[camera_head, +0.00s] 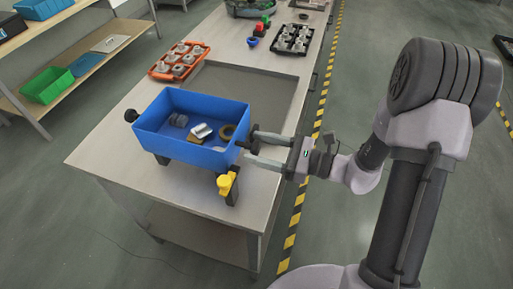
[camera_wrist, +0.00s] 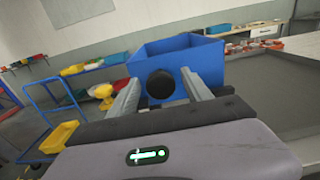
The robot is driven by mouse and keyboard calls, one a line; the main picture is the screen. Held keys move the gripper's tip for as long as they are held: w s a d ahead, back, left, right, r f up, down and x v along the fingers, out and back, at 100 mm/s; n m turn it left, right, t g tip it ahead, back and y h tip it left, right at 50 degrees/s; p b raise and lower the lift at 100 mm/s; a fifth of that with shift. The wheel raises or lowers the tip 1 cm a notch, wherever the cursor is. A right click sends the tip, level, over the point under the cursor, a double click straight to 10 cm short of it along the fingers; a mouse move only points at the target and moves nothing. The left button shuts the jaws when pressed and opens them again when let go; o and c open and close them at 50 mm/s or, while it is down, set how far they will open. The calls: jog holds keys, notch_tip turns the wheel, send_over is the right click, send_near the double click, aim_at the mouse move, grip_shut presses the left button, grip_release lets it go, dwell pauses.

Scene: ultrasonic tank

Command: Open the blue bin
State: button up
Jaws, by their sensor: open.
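The blue bin (camera_head: 180,148) sits in a dark stand on the bench, its top uncovered, with several metal and brown parts inside. It also shows in the wrist view (camera_wrist: 180,60). A black round knob (camera_head: 131,115) sticks out at its left side. A yellow-topped black fixture (camera_head: 226,184) stands at its near right corner. My gripper (camera_head: 250,145) is at the bin's right side, fingers spread and pointing at it. In the wrist view a black round knob (camera_wrist: 162,84) lies between the fingers, in front of the bin. I cannot tell whether the fingers touch it.
An orange tray (camera_head: 178,62) and a black tray (camera_head: 292,40) with metal parts stand farther back. A grey sunken basin (camera_head: 240,88) lies behind the bin. Shelves with a green bin (camera_head: 48,85) are at the left. A striped floor line (camera_head: 291,240) runs along the bench.

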jog(key=shift+w+a, duration=0.15)
jog(key=shift+a, duration=0.3)
grip_shut()
jog(key=shift+r, duration=0.1)
